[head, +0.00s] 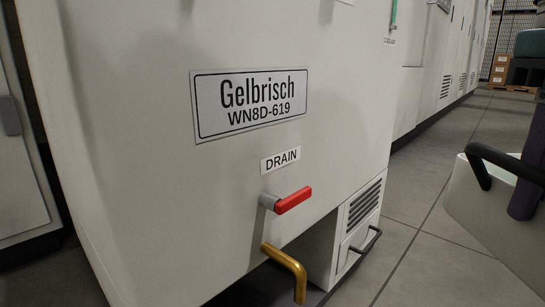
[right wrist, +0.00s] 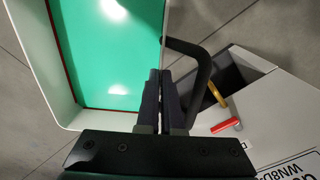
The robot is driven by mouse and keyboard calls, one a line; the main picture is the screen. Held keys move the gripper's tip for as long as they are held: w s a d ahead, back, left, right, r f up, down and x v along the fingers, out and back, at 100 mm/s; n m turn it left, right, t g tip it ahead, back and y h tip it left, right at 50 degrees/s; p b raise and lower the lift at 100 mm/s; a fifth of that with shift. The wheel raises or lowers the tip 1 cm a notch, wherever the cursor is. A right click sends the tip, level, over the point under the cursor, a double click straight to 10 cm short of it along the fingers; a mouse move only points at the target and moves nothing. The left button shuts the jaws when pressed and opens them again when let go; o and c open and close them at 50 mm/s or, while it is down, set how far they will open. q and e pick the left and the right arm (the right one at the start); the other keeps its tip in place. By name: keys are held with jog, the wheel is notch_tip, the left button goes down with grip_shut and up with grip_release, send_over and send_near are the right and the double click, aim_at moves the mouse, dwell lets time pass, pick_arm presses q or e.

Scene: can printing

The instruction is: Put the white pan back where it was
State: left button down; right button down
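The white pan (head: 495,215) is at the right edge of the head view, apart from the machine and partly cut off by the frame. In the right wrist view the pan (right wrist: 40,62) holds a flat, shiny green surface (right wrist: 105,55). Its black handle (head: 500,158) also shows in the right wrist view (right wrist: 205,70). The pan's underside is hidden. My left gripper is in neither view.
The white Gelbrisch machine (head: 150,190) has a red drain lever (head: 293,200) above a brass spout (head: 288,268). A dark opening (right wrist: 236,78) lies around the spout, beside a vented box (head: 362,215) with a black handle (head: 362,240). Grey floor (head: 425,200) is clear right of it.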

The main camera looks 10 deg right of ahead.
jog(key=shift+n, duration=0.5)
jog(key=a+r, duration=0.1)
jog(key=a, duration=0.1)
jog(key=a+r, duration=0.1)
jog(key=a, duration=0.2)
jog(key=a+r, duration=0.1)
jog(key=a, duration=0.2)
jog(key=shift+s+r+p, duration=0.3)
jog(key=shift+s+p, duration=0.05)
jog(key=s+r+p, duration=0.2)
jog(key=r+p, duration=5)
jog(key=p, duration=0.1)
jog(key=s+r+p, duration=0.3)
jog(key=r+p, duration=4.9)
jog(key=p, duration=0.1)
jog(key=shift+s+d, duration=0.15)
jog(key=shift+s, duration=0.2)
